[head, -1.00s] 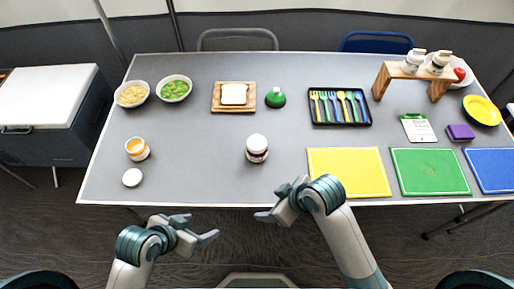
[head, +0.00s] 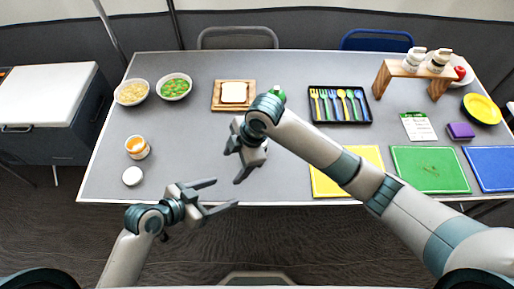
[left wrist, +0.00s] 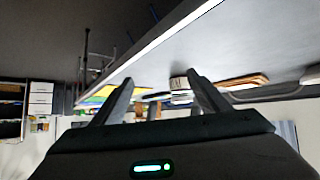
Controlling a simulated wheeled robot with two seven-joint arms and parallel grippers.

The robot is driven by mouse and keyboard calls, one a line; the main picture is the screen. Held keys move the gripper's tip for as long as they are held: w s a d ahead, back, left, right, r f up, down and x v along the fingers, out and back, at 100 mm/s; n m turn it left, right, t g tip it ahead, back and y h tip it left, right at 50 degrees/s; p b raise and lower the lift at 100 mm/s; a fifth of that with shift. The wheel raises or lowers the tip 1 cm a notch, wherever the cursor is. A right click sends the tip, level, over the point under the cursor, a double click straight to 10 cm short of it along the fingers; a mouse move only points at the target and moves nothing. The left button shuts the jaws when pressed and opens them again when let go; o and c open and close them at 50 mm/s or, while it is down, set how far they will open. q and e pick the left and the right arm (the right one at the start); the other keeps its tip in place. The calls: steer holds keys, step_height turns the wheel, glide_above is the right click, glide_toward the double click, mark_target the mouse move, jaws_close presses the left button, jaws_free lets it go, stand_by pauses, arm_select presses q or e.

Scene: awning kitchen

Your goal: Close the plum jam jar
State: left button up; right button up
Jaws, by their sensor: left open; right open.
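The dark jar with the white top, seen earlier at mid table, is now hidden behind my right gripper (head: 233,167) in the head view. That gripper is open over the table there; contact with the jar cannot be told. An open jar with orange contents (head: 137,147) stands at the table's left, and a loose round white lid (head: 132,176) lies just in front of it. My left gripper (head: 226,193) is open and empty by the table's front edge, right of the lid. In the left wrist view, a small jar-like thing (left wrist: 180,84) shows beyond the open fingers.
Two bowls (head: 132,93) (head: 174,88), bread on a board (head: 220,107) and a black cutlery tray (head: 340,121) stand farther back. Yellow (head: 335,184), green (head: 430,170) and blue (head: 490,170) boards lie at right. The table between the orange jar and my right gripper is clear.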

arm_select(q)
steer(key=w, duration=0.1)
steer(key=w+r, duration=0.1)
steer(key=w+t+h, duration=0.1)
steer(key=shift+w+d+r+m, duration=0.2)
steer(key=shift+r+m, duration=0.05)
steer(key=shift+m, duration=0.05)
steer(key=w, duration=0.1)
steer(key=w+r, duration=0.1)
steer(key=w+t+h, duration=0.1)
steer(key=shift+w+a+r, duration=0.2)
steer(key=shift+a+r, duration=0.05)
arm_select(e)
steer(key=w+d+r+n+h, duration=0.2)
steer(key=w+d+r, duration=0.1)
steer(key=w, duration=0.2)
steer(key=w+d+r+n+h, duration=0.2)
steer(key=w+d+r, duration=0.1)
steer(key=w, duration=0.2)
steer(key=shift+w+d+n, duration=0.25)
steer(key=shift+w+n, duration=0.15)
arm_select(q)
steer(key=x, duration=1.7)
steer(key=shift+w+d, duration=0.15)
steer(key=shift+w, duration=0.05)
steer(key=shift+c, duration=0.4)
